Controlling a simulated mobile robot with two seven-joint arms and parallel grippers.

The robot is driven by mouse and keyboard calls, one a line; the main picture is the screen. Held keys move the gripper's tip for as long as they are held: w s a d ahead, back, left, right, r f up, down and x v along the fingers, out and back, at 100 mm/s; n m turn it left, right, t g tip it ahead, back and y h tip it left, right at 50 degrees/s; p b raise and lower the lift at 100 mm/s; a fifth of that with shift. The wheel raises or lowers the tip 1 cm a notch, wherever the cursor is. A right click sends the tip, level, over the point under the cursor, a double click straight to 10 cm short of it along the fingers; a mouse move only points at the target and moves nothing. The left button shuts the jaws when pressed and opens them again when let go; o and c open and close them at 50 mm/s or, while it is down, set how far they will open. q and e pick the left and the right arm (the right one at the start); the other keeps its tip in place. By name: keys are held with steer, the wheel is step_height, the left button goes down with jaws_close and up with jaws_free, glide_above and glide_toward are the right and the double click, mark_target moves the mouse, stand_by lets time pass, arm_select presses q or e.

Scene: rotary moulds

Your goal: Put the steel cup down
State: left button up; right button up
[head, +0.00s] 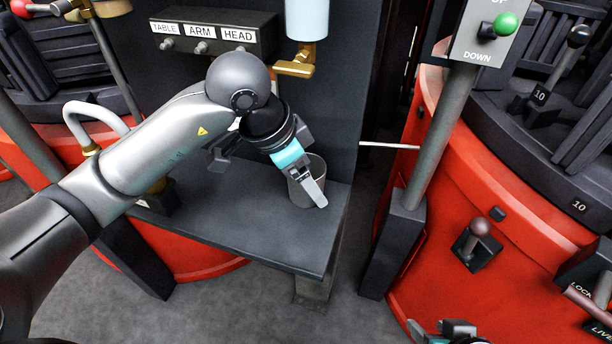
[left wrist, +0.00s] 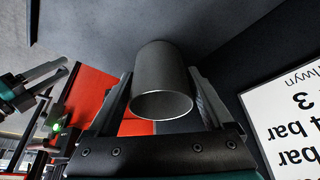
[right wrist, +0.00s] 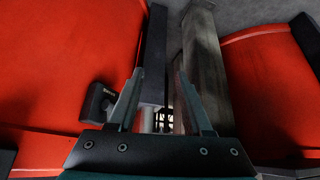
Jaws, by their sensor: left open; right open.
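The steel cup (head: 305,184) stands upright on the dark grey shelf (head: 262,234), close to its right end. In the left wrist view the cup (left wrist: 162,85) lies between the two fingers of my left gripper (left wrist: 160,88), with its open rim towards the camera. The left gripper is open, and a narrow gap shows on each side of the cup. One finger crosses in front of the cup in the head view and hides part of it. My right gripper (right wrist: 165,98) is open and empty, away from the cup; it shows at the head view's bottom edge.
A panel (head: 207,33) labelled TABLE, ARM, HEAD and a pale cylinder with a brass fitting (head: 297,64) are above the shelf. A red machine (head: 470,190) with a post and an UP/DOWN box stands at right. The shelf's front half is bare.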

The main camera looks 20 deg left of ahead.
mark_target(293, 199)
arm_select(q)
steer(key=p+v, duration=0.2)
steer(key=v, duration=0.1)
steer(key=shift+r, duration=0.35)
steer(key=shift+p+v, duration=0.55)
steer(key=shift+v, duration=1.55)
arm_select(e)
steer(key=shift+s+d+f+g+h, duration=0.15)
steer(key=shift+s+d+f+g, duration=0.15)
steer(key=shift+f, duration=0.45)
steer(key=shift+s+d+f+g+h, duration=0.1)
steer(key=shift+s+d+f+g, duration=0.15)
steer(key=shift+f+g, duration=0.35)
steer(key=shift+s+d+f+g+h, duration=0.15)
steer(key=shift+s+d+f+g, duration=0.1)
steer(key=shift+f, duration=0.6)
